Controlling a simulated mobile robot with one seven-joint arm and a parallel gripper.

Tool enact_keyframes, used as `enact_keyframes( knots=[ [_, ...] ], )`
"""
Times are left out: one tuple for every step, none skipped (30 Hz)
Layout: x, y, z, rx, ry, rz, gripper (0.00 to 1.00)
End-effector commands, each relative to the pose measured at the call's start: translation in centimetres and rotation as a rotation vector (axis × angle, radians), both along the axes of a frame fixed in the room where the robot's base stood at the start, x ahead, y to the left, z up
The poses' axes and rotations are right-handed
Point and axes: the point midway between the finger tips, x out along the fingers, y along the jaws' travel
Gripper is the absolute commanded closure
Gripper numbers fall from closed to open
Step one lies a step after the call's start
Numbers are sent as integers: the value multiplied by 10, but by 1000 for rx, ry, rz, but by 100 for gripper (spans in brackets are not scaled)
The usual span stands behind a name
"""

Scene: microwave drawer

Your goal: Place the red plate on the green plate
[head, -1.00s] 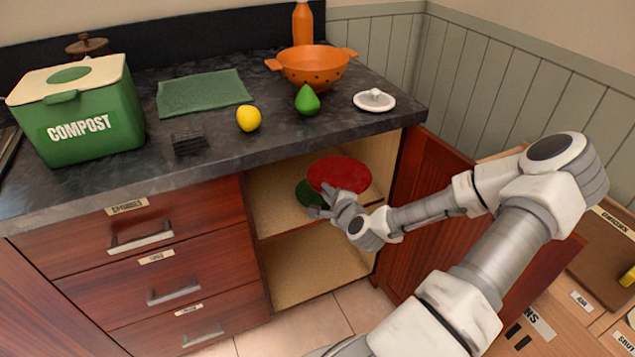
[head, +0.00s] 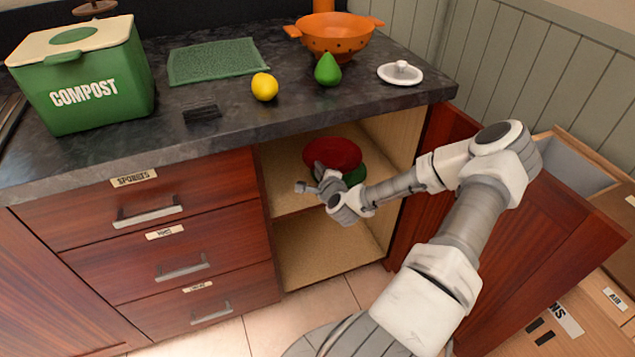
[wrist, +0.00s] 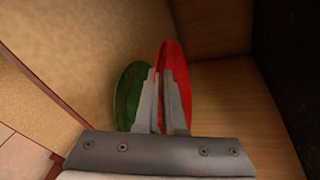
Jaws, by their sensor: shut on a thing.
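The red plate (head: 332,153) is in the open cabinet under the counter, held by its near edge. My gripper (head: 318,177) is shut on it. The green plate (head: 355,176) is on the upper cabinet shelf, below the red plate and partly hidden by it and my gripper; it shows at the right. In the wrist view the red plate (wrist: 173,57) rises from between my fingers (wrist: 163,80), and the green plate (wrist: 126,95) is to its left. A gap between them shows; I cannot tell whether they touch elsewhere.
The cabinet's upper shelf (head: 288,200) has bare room at the left. An open cabinet door (head: 425,190) stands to the right, by my arm. The countertop (head: 250,120) above holds a compost bin (head: 85,85), a lemon (head: 264,87), a pear (head: 327,69) and a colander (head: 332,38).

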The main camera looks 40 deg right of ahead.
Motion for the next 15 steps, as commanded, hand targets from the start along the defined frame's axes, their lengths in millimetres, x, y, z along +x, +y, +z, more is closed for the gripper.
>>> enact_keyframes(
  knots=[
    [4, 1, -2, -2, -2, 0, 100],
    [6, 1, -3, -2, -1, 0, 100],
    [7, 2, -4, -2, -1, 0, 100],
    [7, 2, -6, -2, -1, -1, 100],
    [7, 2, -9, -1, 0, -1, 100],
    [7, 2, -13, -1, 0, -1, 100],
    [7, 2, -18, -1, 0, -1, 100],
    [6, 2, -23, 0, 0, -1, 100],
    [6, 2, -30, 0, 0, -1, 100],
    [6, 2, -35, 0, 0, -1, 100],
    [6, 1, -39, -1, 0, -2, 100],
    [6, 1, -43, -1, 0, -1, 100],
    [6, 2, -44, -1, 0, -1, 100],
    [6, 1, -45, -2, -1, 0, 100],
    [6, 1, -44, -3, -1, 0, 100]
  ],
)
